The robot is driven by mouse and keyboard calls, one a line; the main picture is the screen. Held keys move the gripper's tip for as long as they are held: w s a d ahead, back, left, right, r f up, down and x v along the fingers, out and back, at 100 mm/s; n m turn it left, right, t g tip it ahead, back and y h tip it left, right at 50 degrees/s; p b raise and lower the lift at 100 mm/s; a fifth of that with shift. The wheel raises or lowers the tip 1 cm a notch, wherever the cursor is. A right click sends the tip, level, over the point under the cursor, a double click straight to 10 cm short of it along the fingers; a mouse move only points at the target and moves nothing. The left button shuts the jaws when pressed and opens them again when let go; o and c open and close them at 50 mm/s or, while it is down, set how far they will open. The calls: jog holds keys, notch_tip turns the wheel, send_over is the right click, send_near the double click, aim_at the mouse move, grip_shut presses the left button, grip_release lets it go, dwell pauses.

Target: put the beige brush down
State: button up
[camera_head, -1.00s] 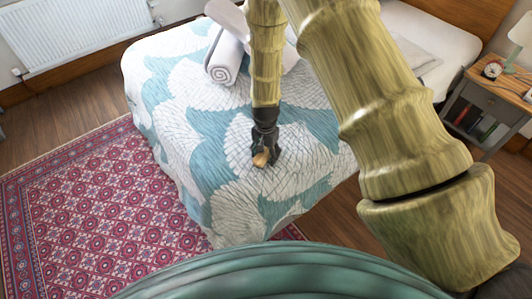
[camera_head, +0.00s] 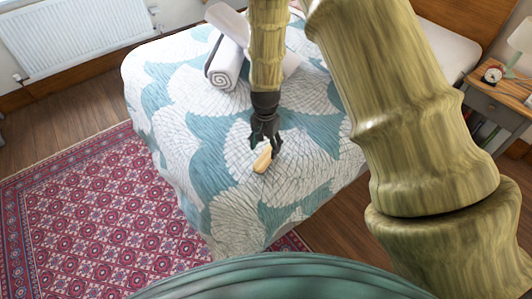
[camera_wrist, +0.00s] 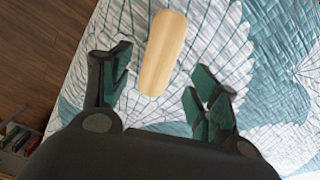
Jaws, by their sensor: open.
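The beige brush (camera_head: 262,161) lies on the patterned bed cover near the bed's front edge. In the wrist view the brush (camera_wrist: 163,52) is a smooth, pale wooden oblong, lying just beyond and between the spread fingers. My gripper (camera_head: 266,148) is open and empty, pointing down close above the brush. Its dark green-padded fingers (camera_wrist: 162,92) stand apart on either side, and neither visibly touches the brush. The underside of the brush is hidden.
The bed (camera_head: 205,150) has a teal and white cover with free room around the brush. Rolled towels (camera_head: 224,62) lie farther back. A nightstand (camera_head: 497,105) with a clock (camera_head: 492,74) stands at right. A red rug (camera_head: 95,215) covers the floor at left.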

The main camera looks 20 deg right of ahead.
aim_at(266, 157)
jog(key=shift+r+b, duration=0.3)
jog(key=shift+r, duration=2.05)
